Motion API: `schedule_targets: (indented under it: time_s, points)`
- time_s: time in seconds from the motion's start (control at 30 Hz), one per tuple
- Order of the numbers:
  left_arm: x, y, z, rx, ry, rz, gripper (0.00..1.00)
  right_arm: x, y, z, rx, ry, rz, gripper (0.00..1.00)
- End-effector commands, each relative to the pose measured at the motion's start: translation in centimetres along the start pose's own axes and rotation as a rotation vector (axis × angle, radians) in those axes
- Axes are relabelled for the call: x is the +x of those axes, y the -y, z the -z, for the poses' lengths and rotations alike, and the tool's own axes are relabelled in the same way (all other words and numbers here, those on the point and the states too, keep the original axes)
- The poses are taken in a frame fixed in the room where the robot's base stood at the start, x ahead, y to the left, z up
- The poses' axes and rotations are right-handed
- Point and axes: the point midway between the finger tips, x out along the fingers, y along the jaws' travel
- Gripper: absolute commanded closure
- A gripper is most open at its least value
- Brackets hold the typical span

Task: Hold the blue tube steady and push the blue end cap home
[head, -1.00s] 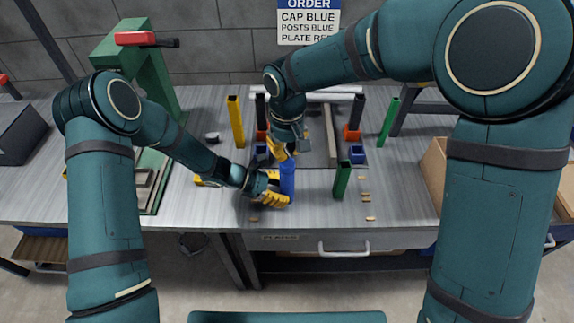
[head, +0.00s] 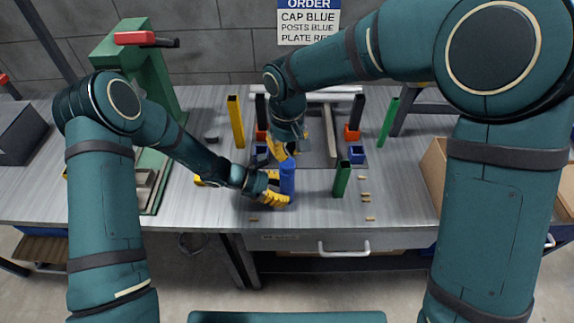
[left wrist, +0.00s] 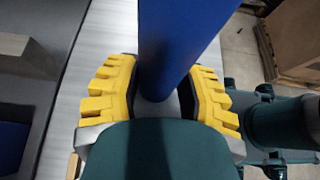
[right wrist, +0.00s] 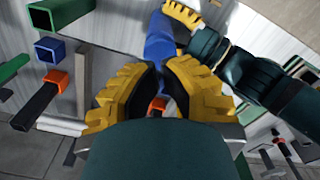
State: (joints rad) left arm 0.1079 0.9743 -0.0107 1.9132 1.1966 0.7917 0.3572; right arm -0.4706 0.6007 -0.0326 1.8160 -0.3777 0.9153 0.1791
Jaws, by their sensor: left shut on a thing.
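The blue tube (head: 287,179) stands upright near the front middle of the bench, and it fills the gap between my fingers in the left wrist view (left wrist: 178,45). My left gripper (head: 282,196) is shut around its lower part from the left. My right gripper (head: 279,148) is just above the tube's upper end. In the right wrist view its fingertips (right wrist: 158,68) come close together in front of the tube (right wrist: 160,40), with no held object visible. I cannot make out the blue end cap separately from the tube; the right fingers partly hide the top end.
A green post (head: 342,180) stands right of the tube and a yellow post (head: 236,122) behind it to the left. A blue socket (head: 357,155) and an orange one (head: 352,133) lie behind. Small tan pieces (head: 366,198) lie at right. A green press (head: 135,70) stands at left.

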Motion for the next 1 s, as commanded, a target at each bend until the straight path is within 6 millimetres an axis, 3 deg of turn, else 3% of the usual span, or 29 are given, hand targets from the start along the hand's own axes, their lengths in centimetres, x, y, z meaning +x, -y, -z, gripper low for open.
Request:
schedule_targets:
  time_s: [1.0]
  points:
    - [0.0,0.0,0.0,0.000,-0.001,0.000,0.78,1.5,0.0,0.0,0.001,0.001,0.000,1.00]
